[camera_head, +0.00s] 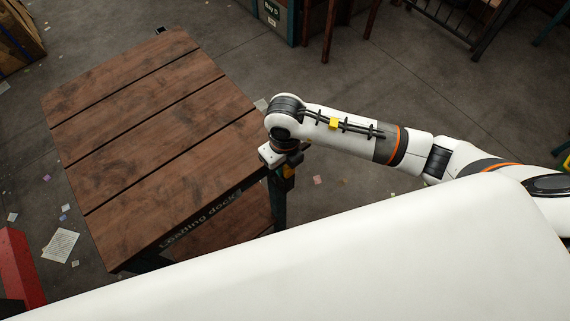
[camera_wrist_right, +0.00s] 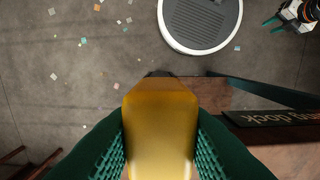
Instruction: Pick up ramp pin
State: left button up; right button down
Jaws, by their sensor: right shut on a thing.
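The ramp pin shows as a smooth yellow-orange block (camera_wrist_right: 160,130) in the right wrist view, between the two ribbed dark-green fingers. My right gripper (camera_wrist_right: 160,150) is shut on it. In the head view my right gripper (camera_head: 287,172) points down beside the right edge of the wooden table, and a small yellow-orange part (camera_head: 289,171) shows at it. The lower end of the pin is hidden. My left gripper (camera_wrist_right: 284,27) shows small at the top right of the wrist view, its fingers spread and empty; the head view does not show it.
The plank-topped table (camera_head: 150,130), marked "Loading dock", stands at the left, with a lower shelf (camera_head: 235,232) under it. Its dark leg and edge are close to my right gripper. Paper scraps lie on the grey floor (camera_head: 340,210). A red object (camera_head: 15,270) stands at lower left.

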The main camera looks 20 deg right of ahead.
jog(key=shift+r, duration=0.1)
jog(key=shift+r, duration=0.5)
notch_tip(320, 180, up, 9)
jog(key=b, duration=0.3)
jog(key=shift+r, duration=0.1)
notch_tip(320, 180, up, 8)
notch_tip(320, 180, up, 12)
jog(key=p, duration=0.7)
jog(key=shift+f+p, duration=0.2)
jog(key=shift+p, duration=0.2)
